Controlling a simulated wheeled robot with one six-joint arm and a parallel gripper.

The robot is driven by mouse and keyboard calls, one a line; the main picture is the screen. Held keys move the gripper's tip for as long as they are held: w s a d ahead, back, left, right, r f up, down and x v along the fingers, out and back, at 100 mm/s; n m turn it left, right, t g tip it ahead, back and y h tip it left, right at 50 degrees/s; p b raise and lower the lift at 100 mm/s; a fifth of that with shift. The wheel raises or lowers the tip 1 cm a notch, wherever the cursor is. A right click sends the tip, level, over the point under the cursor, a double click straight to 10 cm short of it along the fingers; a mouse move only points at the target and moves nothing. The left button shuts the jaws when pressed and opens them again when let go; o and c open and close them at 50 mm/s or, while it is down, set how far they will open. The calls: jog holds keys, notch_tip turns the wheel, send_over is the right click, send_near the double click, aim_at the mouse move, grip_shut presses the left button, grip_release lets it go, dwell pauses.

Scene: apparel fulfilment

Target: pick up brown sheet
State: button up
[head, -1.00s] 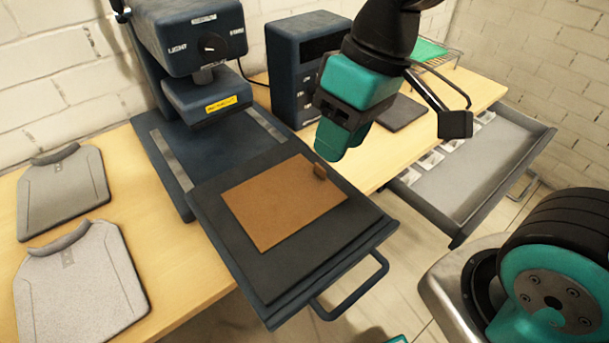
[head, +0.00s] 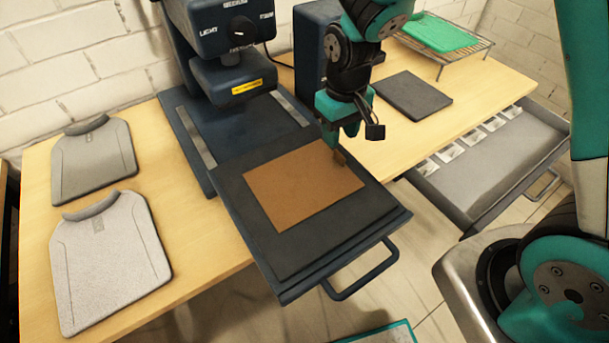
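The brown sheet (head: 300,188) lies flat on the dark pull-out platen (head: 275,256) of the heat press (head: 232,75). A small brown tab (head: 340,158) stands up at its far right corner. My gripper (head: 338,146) points down at that corner, with its fingertips at or just beside the tab. The fingers are small and overlap in this view, so I cannot tell whether they are closed on the tab. The sheet's visible area still rests flat on the platen.
Two grey garment-shaped pieces (head: 108,262) lie on the wooden table at left. A dark flat pad (head: 413,95) and a wire rack (head: 470,52) with a green folded item (head: 438,32) are at right. An open drawer (head: 500,165) holds small cards. The platen's handle (head: 362,278) sticks out in front.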

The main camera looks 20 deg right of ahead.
aim_at(338, 151)
jog(key=shift+w+f+p, duration=0.15)
jog(key=shift+f+p, duration=0.4)
jog(key=shift+f, duration=2.55)
grip_shut()
